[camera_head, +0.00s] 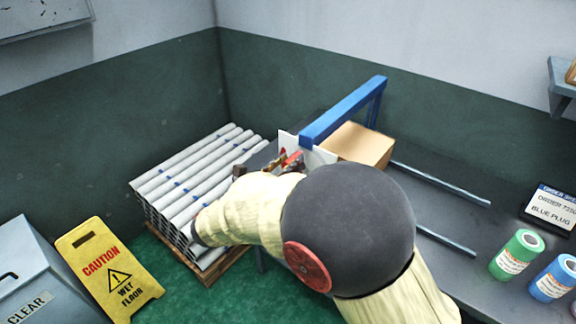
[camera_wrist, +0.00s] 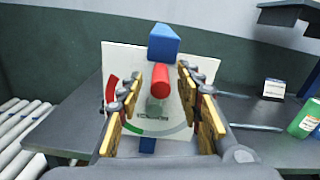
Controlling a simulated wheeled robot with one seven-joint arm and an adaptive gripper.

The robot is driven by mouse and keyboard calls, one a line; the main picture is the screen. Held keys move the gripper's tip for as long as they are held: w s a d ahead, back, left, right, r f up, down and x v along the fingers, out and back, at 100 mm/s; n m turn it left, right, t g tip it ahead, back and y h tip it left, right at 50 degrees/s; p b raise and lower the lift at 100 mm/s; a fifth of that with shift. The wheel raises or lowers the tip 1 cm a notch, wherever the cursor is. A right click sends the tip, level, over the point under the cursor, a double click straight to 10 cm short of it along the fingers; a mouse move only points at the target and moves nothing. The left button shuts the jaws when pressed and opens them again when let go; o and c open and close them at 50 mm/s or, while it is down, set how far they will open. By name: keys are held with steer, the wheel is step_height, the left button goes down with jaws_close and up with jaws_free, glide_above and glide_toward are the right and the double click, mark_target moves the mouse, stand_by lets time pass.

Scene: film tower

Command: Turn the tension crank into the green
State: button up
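The tension crank's red handle (camera_wrist: 160,80) points toward the wrist camera from a white dial plate (camera_wrist: 205,65). The plate has a red arc (camera_wrist: 111,90) at left, a green arc (camera_wrist: 133,131) at lower left and a grey arc at lower right. I cannot make out a pointer. My gripper (camera_wrist: 159,92) is open, with one finger on each side of the handle and gaps showing. In the head view, my arm hides most of the crank; a bit of red (camera_head: 292,158) and the plate's edge (camera_head: 288,142) show beside my gripper (camera_head: 268,166).
A blue frame (camera_head: 340,112) stands over the grey bench (camera_head: 425,185), with a cardboard box (camera_head: 358,145) behind the plate. Two metal rails, a green roll (camera_head: 516,254), a blue roll (camera_head: 553,278) and an order sign are at right. Stacked pipes (camera_head: 190,175) and a caution sign (camera_head: 108,270) stand left.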

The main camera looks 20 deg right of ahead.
steer(key=shift+c, duration=1.4)
jaws_close()
